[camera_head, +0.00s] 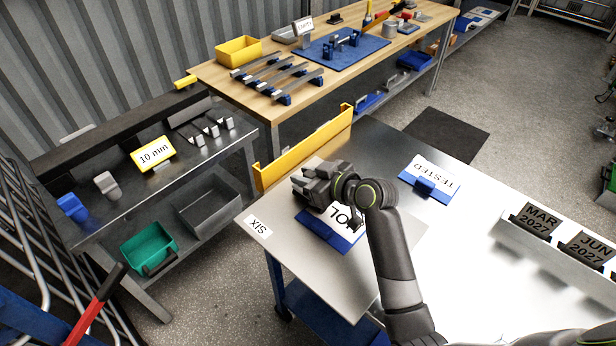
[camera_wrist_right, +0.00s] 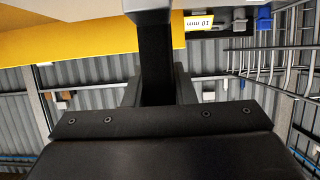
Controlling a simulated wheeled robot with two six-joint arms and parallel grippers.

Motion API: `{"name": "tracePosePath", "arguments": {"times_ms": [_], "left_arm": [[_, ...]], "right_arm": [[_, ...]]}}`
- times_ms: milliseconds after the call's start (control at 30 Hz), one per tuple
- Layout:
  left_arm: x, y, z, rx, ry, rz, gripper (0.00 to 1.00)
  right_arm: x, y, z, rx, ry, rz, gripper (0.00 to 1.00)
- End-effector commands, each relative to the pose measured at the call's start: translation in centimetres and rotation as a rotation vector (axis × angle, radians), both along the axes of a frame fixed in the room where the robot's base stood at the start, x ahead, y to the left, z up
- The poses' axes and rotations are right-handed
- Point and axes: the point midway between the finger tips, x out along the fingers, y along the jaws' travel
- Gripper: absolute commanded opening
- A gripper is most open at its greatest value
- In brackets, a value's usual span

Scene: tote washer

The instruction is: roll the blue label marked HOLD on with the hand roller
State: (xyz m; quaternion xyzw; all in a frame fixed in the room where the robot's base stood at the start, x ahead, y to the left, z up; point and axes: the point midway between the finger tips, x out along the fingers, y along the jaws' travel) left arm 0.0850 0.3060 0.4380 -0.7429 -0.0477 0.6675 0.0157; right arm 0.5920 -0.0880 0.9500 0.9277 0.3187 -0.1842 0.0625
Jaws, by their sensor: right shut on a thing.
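The blue label (camera_head: 322,230) lies on the pale metal table top, with a white field whose lettering reads only in part, "OL". My right gripper (camera_head: 310,184) is over the label's far left side, and it and the wrist cover part of the label. The gripper is shut on a dark object, taken as the hand roller (camera_wrist_right: 155,65), which shows as a black upright bar in the right wrist view. The roller is mostly hidden in the head view, and I cannot tell whether it touches the label. My left gripper is out of view.
A yellow ledge (camera_head: 305,150) borders the table behind the gripper. A blue piece marked TESTED (camera_head: 430,186) lies to the right. A white card marked SIX (camera_head: 258,225) is near the left corner. Black date blocks (camera_head: 536,217) stand at the right. The front table surface is clear.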

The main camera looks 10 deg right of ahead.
Motion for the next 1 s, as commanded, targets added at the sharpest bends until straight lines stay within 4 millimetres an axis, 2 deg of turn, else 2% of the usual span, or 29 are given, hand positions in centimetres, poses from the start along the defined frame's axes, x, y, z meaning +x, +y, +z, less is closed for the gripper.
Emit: {"name": "tracePosePath", "arguments": {"times_ms": [267,1000], "left_arm": [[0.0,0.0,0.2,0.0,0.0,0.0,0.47],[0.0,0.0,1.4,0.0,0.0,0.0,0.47]], "right_arm": [[-0.4,-0.3,0.0,0.0,0.002,0.0,0.0],[-3.9,-3.1,-0.1,-0.002,0.002,-0.001,0.0]]}}
